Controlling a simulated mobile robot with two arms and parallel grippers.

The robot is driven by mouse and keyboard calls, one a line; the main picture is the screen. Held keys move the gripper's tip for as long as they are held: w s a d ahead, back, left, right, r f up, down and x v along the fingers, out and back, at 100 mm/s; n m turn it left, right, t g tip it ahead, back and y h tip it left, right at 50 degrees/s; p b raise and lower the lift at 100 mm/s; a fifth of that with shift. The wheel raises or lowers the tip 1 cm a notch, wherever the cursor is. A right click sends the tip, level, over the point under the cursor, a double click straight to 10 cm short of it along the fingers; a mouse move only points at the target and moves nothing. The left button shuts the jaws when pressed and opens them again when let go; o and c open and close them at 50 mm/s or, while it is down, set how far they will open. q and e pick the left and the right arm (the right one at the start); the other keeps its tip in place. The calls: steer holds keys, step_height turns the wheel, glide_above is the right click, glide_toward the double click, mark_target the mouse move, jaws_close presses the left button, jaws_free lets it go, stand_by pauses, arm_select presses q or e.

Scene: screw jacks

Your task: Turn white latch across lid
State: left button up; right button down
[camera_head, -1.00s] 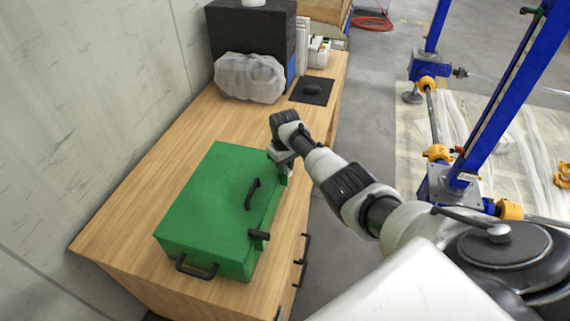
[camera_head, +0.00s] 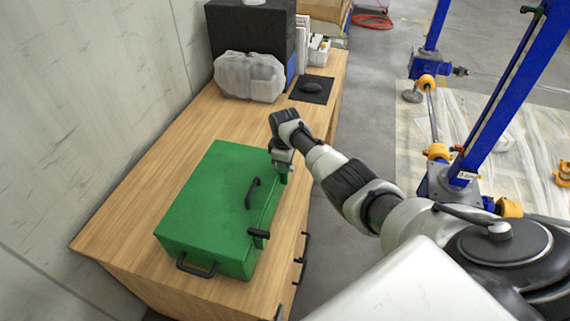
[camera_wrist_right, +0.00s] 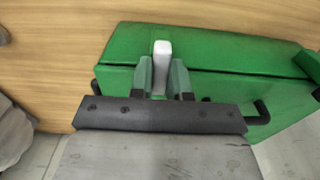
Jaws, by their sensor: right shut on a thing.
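A green box (camera_head: 213,203) with its lid down sits on the wooden bench. The white latch (camera_wrist_right: 161,52) shows in the right wrist view at the box's front edge, near one end, pointing up in the picture across the lid seam. My right gripper (camera_wrist_right: 163,76) is shut on the latch, one finger on each side. In the head view my right gripper (camera_head: 282,167) is at the far right corner of the box, and the latch is hidden there. My left gripper is not in view.
The box has a black lid handle (camera_head: 252,192), a black latch (camera_head: 259,234) and a black end handle (camera_head: 196,267). Bare bench (camera_head: 135,200) lies left of the box.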

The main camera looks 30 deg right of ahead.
steer(key=shift+w, duration=0.1)
stand_by(0.3)
steer(key=c, duration=1.1)
jaws_free()
step_height(320, 180, up, 11)
steer(key=shift+f, duration=0.1)
steer(key=shift+f, duration=0.1)
